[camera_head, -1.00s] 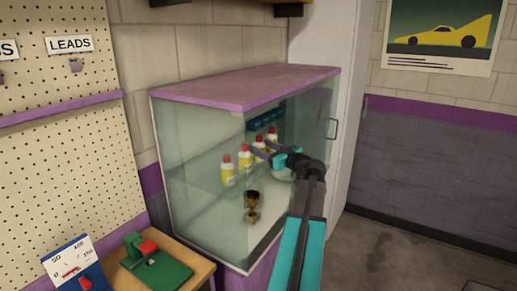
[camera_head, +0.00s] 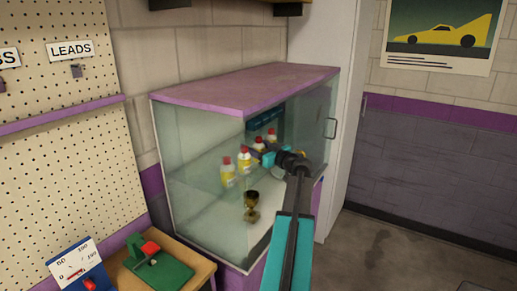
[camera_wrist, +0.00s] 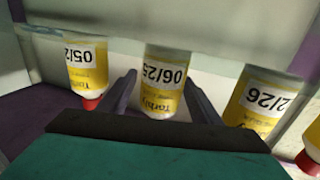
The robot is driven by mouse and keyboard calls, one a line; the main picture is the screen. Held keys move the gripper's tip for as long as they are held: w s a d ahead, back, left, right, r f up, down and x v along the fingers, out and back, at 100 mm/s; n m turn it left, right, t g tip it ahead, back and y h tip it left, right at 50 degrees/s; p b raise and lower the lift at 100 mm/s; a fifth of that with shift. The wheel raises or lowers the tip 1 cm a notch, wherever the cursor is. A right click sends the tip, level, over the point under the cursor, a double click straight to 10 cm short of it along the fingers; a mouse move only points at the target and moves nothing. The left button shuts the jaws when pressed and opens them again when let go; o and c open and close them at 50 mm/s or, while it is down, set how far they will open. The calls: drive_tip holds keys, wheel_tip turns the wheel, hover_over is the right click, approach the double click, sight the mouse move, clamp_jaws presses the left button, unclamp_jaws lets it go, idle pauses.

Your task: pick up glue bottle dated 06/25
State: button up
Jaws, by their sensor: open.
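The glue bottle dated 06/25 (camera_wrist: 164,80) is in the middle of the wrist view, where everything appears upside down. It has a clear body and a white and yellow label; its cap end is hidden low behind my gripper. My gripper (camera_wrist: 160,98) is open, with one dark finger on each side of this bottle; I cannot tell whether they touch it. A bottle reading 05/2 (camera_wrist: 86,68) is at left and one ending 2/26 (camera_wrist: 262,98) is at right. In the head view my gripper (camera_head: 264,153) is at the bottle row, where the dates are unreadable.
The bottles stand in a glass cabinet (camera_head: 205,125) with a purple top. A further red-capped bottle (camera_wrist: 312,162) shows at the wrist view's right edge. A small gold trophy (camera_head: 251,203) stands lower in the cabinet. The open floor (camera_head: 400,255) lies to the right.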

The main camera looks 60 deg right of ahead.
drive_tip(key=shift+w+d, duration=0.1)
drive_tip(key=shift+w, duration=0.25)
idle(0.3)
drive_tip(key=c, duration=1.2)
drive_tip(key=shift+r, duration=0.2)
drive_tip(key=shift+r+b, duration=1)
drive_tip(key=shift+r, duration=0.5)
drive_tip(key=s+b, duration=0.1)
drive_tip(key=s, duration=0.4)
drive_tip(key=s+r+b, duration=0.1)
drive_tip(key=s+b, duration=0.1)
drive_tip(key=s, duration=0.3)
drive_tip(key=s+b, duration=0.1)
drive_tip(key=s, duration=0.5)
drive_tip(key=shift+r+b, duration=0.3)
drive_tip(key=shift+b, duration=0.05)
